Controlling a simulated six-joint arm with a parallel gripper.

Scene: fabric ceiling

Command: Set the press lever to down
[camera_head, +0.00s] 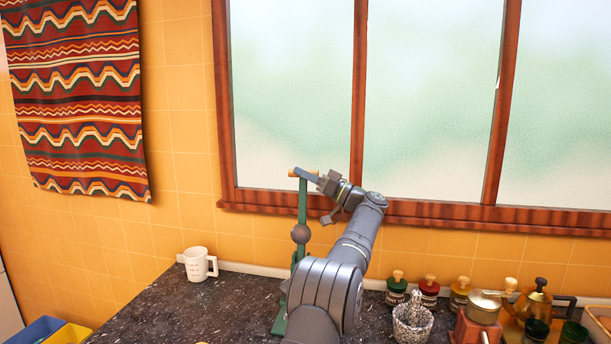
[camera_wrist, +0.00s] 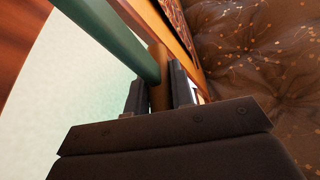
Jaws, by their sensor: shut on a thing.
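The press is green, with a base (camera_head: 280,318) on the dark counter, partly hidden by my arm. Its green lever (camera_head: 303,205) points up, nearly upright, above a dark round knob (camera_head: 301,233). A wooden handle (camera_head: 297,171) sits across the lever's top. My gripper (camera_head: 309,176) is at that handle, in front of the window. In the wrist view, the two fingers of my gripper (camera_wrist: 158,88) stand on either side of the wooden handle (camera_wrist: 158,70) and are shut on it. The green lever (camera_wrist: 112,38) runs off to the upper left there.
A white mug (camera_head: 197,264) stands left of the press. A speckled mortar (camera_head: 412,322), several small jars (camera_head: 429,292) and a grinder (camera_head: 484,308) stand to the right. The window frame (camera_head: 360,110) is close behind my gripper.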

